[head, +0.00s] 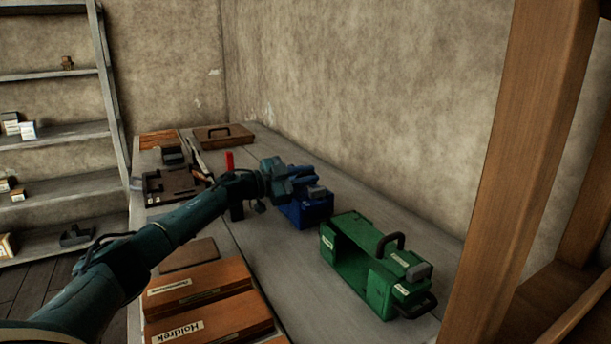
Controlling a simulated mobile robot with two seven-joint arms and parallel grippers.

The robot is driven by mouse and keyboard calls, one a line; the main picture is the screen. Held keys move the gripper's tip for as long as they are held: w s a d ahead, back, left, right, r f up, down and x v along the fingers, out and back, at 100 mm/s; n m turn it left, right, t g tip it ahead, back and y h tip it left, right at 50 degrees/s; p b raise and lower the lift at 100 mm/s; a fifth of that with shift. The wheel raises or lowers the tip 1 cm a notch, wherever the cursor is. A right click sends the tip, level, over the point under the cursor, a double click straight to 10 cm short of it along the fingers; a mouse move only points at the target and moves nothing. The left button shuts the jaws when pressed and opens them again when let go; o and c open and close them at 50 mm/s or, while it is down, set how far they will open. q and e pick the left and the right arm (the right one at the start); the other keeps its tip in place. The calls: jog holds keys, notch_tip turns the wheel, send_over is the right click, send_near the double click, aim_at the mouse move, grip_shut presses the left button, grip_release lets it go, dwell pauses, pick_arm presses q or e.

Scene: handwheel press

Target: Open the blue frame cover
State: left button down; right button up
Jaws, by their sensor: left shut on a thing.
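The blue frame (307,214) stands on the bench, right of the middle of the bench top. My left gripper (303,184) reaches over it from the left and is shut on its cover at the top. The gripper hides most of the cover and the exact spot of the grip, so I cannot tell how far the cover is raised. My right gripper is not in view.
A green frame (378,262) with black handles stands to the right on the bench (272,250). Wooden boxes (208,298) lie at the front left. A red upright piece (229,160) and a wooden case (225,137) are behind. A wooden post (518,150) rises at right.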

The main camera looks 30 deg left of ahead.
pick_arm(q)
jog(key=shift+a+r, duration=0.1)
